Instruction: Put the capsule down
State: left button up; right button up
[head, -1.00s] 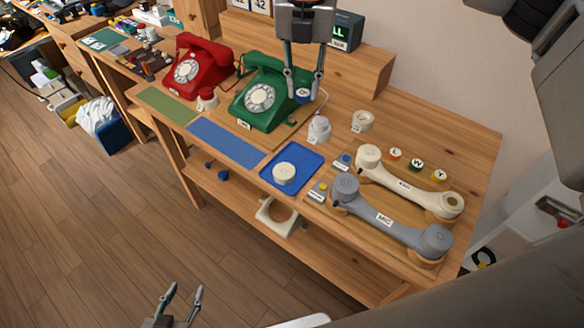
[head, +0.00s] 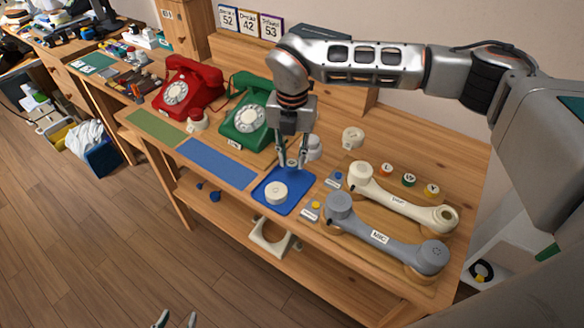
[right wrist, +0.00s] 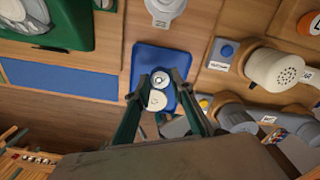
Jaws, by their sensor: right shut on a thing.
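My right gripper (head: 292,162) is shut on the capsule (head: 292,163), a small round silvery piece largely hidden by the fingers. In the head view it is over the far part of the square blue mat (head: 266,200). In the right wrist view the capsule (right wrist: 161,78) sits between the fingertips, just beyond a round cream piece (right wrist: 157,100) on the mat. I cannot tell whether the capsule touches the mat. The cream piece also shows in the head view (head: 276,192). My left gripper (head: 177,320) shows only its tips at the bottom edge, apart and empty.
A green phone (head: 247,120) and a red phone (head: 188,88) stand to the left. A white fitting (head: 315,147) stands close right of my right gripper. A cream handset (head: 400,198) and grey handset (head: 385,235) lie right. The long blue strip (head: 217,163) is bare.

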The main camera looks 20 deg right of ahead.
aim_at(292, 163)
jog(key=shift+f, duration=2.1)
jog(key=o, duration=0.8)
jog(key=shift+f, duration=0.15)
notch_tip(292, 163, up, 11)
jog(key=shift+r, duration=0.65)
